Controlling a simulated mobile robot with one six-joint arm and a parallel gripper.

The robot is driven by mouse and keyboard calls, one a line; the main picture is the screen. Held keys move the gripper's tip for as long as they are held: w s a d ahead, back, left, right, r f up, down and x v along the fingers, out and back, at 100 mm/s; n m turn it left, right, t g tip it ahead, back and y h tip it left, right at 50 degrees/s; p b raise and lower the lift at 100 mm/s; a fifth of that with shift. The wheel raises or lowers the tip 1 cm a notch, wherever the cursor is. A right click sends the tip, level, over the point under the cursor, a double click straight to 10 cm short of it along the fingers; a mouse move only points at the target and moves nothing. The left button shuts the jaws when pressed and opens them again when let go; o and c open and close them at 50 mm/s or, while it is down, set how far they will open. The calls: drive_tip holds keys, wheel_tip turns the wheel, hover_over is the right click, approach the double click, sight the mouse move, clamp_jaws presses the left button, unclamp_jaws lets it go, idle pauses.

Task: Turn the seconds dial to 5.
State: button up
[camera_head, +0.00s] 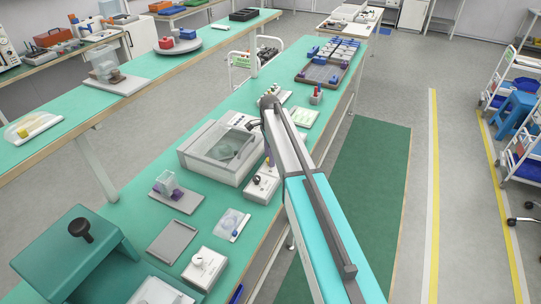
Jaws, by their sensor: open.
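A small white box with a dark knob (257,181) stands at the table's right edge, just right of the clear-lidded machine. A second white box with a round pale dial (201,263) stands nearer the front. No markings are readable, so I cannot tell which one is the seconds dial or where it points. My arm reaches up from the bottom right and bends down at its far end. My gripper (268,164) is small and partly hidden by my arm, close above the box with the dark knob. It is open, and I cannot tell whether it touches the knob.
The clear-lidded machine (188,151) stands left of my gripper.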

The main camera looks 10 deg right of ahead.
drive_tip(key=c, duration=1.1)
drive_tip(key=shift+o, duration=0.2)
drive_tip(key=shift+n+b, duration=0.3)
drive_tip(key=shift+n, duration=0.2)
drive_tip(key=n+b, duration=0.1)
drive_tip(key=n, duration=0.3)
drive_tip(key=shift+f+b, duration=0.1)
drive_tip(key=shift+b, duration=0.25)
drive_tip(key=n+b, duration=0.1)
drive_tip(key=n, duration=0.4)
drive_tip(key=shift+n, duration=0.3)
drive_tip(key=n+b, duration=0.1)
drive_tip(key=n, duration=0.6)
drive_tip(key=shift+b, duration=0.35)
drive_tip(key=n, duration=0.6)
drive_tip(key=shift+b, duration=0.35)
drive_tip(key=shift+n, duration=0.3)
